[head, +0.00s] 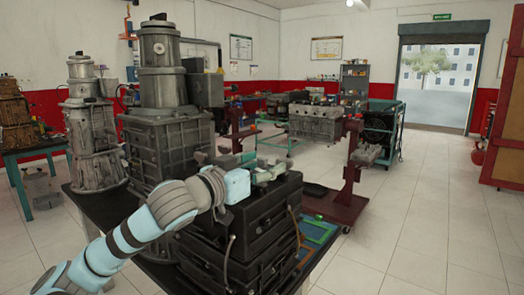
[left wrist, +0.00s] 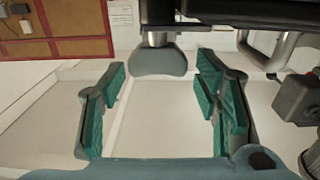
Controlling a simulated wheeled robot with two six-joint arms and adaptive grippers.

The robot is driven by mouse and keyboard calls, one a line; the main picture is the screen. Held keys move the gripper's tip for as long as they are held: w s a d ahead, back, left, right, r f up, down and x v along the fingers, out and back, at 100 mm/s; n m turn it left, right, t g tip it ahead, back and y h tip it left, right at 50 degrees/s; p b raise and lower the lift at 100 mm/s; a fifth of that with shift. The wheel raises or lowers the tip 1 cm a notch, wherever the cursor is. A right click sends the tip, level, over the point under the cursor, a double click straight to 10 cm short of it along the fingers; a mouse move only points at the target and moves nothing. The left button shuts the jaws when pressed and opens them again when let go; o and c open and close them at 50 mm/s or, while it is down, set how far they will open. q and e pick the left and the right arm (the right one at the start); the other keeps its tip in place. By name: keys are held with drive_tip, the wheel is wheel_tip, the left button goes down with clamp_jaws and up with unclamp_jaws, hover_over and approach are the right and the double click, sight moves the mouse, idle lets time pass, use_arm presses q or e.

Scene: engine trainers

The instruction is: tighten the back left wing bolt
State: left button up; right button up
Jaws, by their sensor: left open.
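My left gripper (head: 268,173) is over the top of the black engine block (head: 262,222) in the head view. In the left wrist view its two green-padded fingers (left wrist: 163,108) are wide apart with nothing between the pads. A grey, flat-ended piece on a short stem (left wrist: 158,62), which looks like a wing bolt, shows ahead of the fingertips, below a dark part (left wrist: 235,12). It is apart from both fingers. I cannot tell from this view which bolt it is. In the head view the bolt is too small or hidden to make out. My right gripper is not in view.
A tall grey gearbox housing (head: 165,110) stands left of my arm, with a smaller one (head: 92,140) beyond. A red engine stand (head: 345,195) is behind the block. Open tiled floor (head: 420,220) lies to the right. A dark grey part (left wrist: 298,98) is close to the right finger.

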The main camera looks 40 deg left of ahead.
sight(262, 170)
use_arm(q)
wheel_tip(262, 170, up, 8)
drive_tip(key=shift+d+r, duration=0.1)
drive_tip(key=shift+r, duration=0.15)
idle(0.4)
